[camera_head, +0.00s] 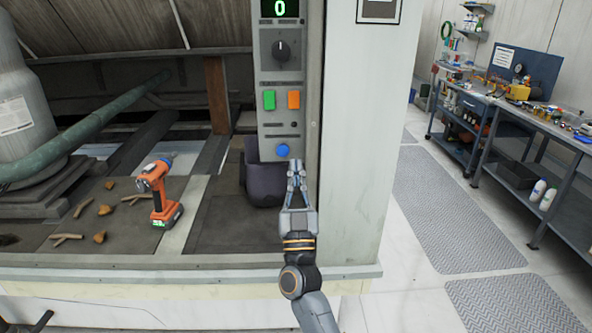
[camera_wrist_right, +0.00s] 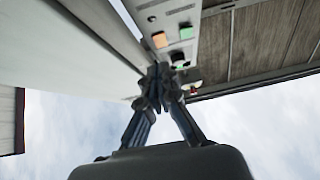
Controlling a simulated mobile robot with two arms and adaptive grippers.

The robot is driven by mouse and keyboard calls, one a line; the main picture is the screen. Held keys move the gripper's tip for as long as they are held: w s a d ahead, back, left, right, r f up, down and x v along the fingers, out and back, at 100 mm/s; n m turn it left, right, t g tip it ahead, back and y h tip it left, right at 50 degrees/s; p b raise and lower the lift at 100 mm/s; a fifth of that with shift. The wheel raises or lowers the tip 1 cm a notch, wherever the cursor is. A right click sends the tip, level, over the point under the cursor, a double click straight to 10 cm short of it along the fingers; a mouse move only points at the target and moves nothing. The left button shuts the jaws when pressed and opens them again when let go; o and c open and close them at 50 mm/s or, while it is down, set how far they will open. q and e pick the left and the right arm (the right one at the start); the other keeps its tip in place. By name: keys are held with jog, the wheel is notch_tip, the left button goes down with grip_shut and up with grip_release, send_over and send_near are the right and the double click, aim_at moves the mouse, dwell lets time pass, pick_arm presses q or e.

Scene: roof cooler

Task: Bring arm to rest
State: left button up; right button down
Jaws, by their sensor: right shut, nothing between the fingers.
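My right gripper (camera_head: 296,166) points up in front of the lower end of the grey control panel (camera_head: 282,76). Its fingers are together with nothing between them. The fingertips are just right of and below a blue round button (camera_head: 282,150); I cannot tell whether they touch the panel. In the right wrist view the closed fingertips (camera_wrist_right: 160,78) show below the panel's orange button (camera_wrist_right: 160,39) and green button (camera_wrist_right: 176,57). Small dark parts at the lower left edge of the head view may belong to my left gripper, but its jaw state is unclear.
A dark bin (camera_head: 264,185) is behind the gripper. A white wall (camera_head: 355,150) is close on the right. The walkway mats (camera_head: 455,215) are clear.

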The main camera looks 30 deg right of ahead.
jog(key=shift+s+a+r, duration=0.1)
